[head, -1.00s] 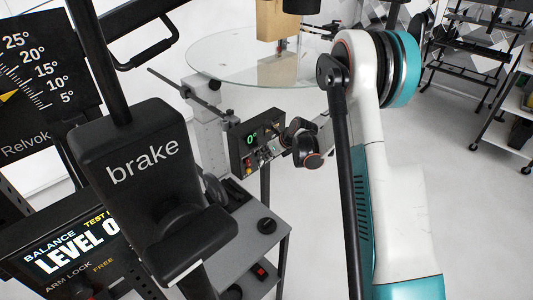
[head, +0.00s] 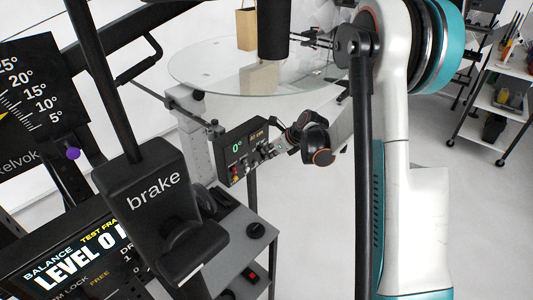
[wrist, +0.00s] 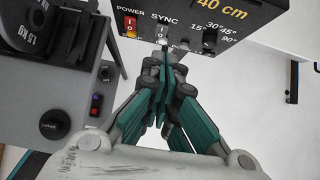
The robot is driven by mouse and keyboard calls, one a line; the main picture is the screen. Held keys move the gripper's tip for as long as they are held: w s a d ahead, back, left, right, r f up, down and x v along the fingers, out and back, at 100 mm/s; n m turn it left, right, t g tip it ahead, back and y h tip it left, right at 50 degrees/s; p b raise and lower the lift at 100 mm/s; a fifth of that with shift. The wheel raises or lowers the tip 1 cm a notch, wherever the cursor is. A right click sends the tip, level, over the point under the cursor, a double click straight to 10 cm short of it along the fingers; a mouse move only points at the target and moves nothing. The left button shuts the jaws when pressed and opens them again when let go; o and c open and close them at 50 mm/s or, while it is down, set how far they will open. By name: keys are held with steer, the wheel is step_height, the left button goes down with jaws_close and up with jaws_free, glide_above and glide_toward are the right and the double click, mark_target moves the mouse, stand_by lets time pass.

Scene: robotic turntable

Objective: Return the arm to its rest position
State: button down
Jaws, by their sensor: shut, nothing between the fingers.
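In the wrist view my gripper (wrist: 166,64) has its teal and grey fingers shut together with nothing between them. The fingertips are just in front of the lower edge of the control box (wrist: 205,15), close below its SYNC switch. I cannot tell whether they touch it. In the head view my arm (head: 417,210) rises at the right, white and teal. Its black wrist joints (head: 309,139) are just right of the control box (head: 247,150), which shows 0° in green. The fingertips cannot be made out there.
A round glass turntable (head: 205,68) with a cardboard box (head: 246,30) stands behind the control box. A black brake block (head: 150,195) and level panel (head: 75,245) fill the left. A grey cart (head: 235,235) stands below.

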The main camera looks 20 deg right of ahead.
stand_by(0.5)
steer(key=s+a+r+n+h, duration=0.1)
steer(key=s+a+r+n, duration=0.3)
steer(key=s+r+n, duration=0.4)
steer(key=s+a+r+n+h, duration=0.1)
steer(key=s+a+r+n, duration=0.4)
steer(key=s+r+n, duration=0.3)
steer(key=s+a+r+n, duration=0.1)
steer(key=s+n, duration=0.6)
steer(key=s, duration=0.2)
steer(key=s+a+n+h, duration=0.1)
steer(key=s+n, duration=0.6)
steer(key=s, duration=0.2)
steer(key=shift+s+a+r+n+h, duration=0.25)
steer(key=shift+s+r+n+h, duration=0.05)
steer(key=shift+r+n, duration=0.1)
steer(key=c, duration=2.3)
jaws_free()
